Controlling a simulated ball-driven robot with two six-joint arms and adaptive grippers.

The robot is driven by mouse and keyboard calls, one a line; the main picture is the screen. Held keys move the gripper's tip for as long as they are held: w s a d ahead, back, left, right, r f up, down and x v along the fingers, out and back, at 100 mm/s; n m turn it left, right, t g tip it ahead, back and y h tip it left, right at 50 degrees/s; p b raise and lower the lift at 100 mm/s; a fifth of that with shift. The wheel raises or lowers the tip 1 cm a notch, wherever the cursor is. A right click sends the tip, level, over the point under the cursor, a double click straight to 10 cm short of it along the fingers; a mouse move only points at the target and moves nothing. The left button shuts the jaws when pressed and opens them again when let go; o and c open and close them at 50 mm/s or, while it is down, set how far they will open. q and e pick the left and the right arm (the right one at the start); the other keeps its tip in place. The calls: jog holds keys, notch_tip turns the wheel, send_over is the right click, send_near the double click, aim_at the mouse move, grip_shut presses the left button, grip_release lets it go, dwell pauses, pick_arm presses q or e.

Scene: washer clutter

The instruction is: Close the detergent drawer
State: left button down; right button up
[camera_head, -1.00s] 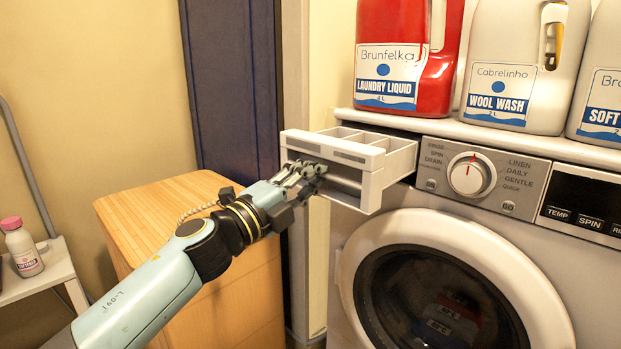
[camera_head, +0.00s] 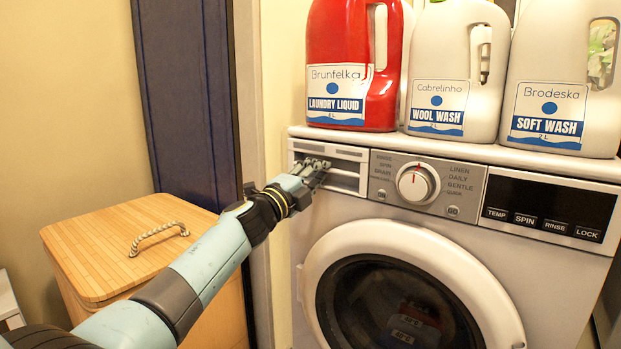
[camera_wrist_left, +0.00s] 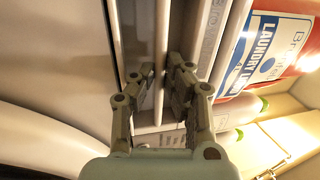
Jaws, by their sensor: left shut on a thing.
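The detergent drawer (camera_head: 346,181) is at the upper left of the washing machine (camera_head: 300,228). Its white front looks flush with the control panel in the head view. My left gripper (camera_head: 318,166) is at the drawer front, its fingers in the handle recess. In the left wrist view, my left gripper (camera_wrist_left: 160,85) has its fingers at the drawer front (camera_wrist_left: 205,40), shut on the bar of the handle. The fingers hide part of the recess. My right gripper is not in view.
A red laundry liquid jug (camera_head: 350,60), a wool wash jug (camera_head: 455,70) and a soft wash jug (camera_head: 560,80) stand on the washer top. A wooden hamper (camera_head: 110,250) with a rope handle stands at the left, below my left arm.

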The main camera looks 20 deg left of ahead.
pick_arm(q)
jog(key=shift+r, duration=0.1)
jog(key=c, duration=1.7)
grip_release()
jog(key=shift+w, duration=0.15)
jog(key=shift+o, duration=0.2)
jog(key=shift+d, duration=0.1)
jog(key=v, duration=1.2)
